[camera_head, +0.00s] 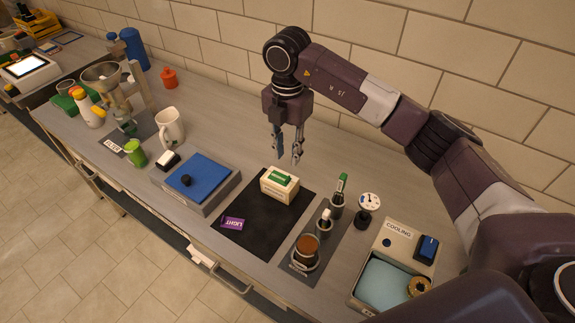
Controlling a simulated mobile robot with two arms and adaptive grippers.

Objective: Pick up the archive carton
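A cream carton with a green label (280,184), which looks like the archive carton, sits on the black mat (250,235) near its back edge. Its lettering is too small to read. My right gripper (288,160) points down above and behind the carton. Its two fingers are apart, with nothing between them. The gripper does not appear to touch the carton. My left gripper is not in view.
A purple box marked LIGHT (233,223) lies on the same mat. A blue-topped case (200,180) stands left. A brown-topped jar (306,250), small bottles and a dial gauge (368,203) stand right, beside the COOLING box (398,240). The tiled wall is behind.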

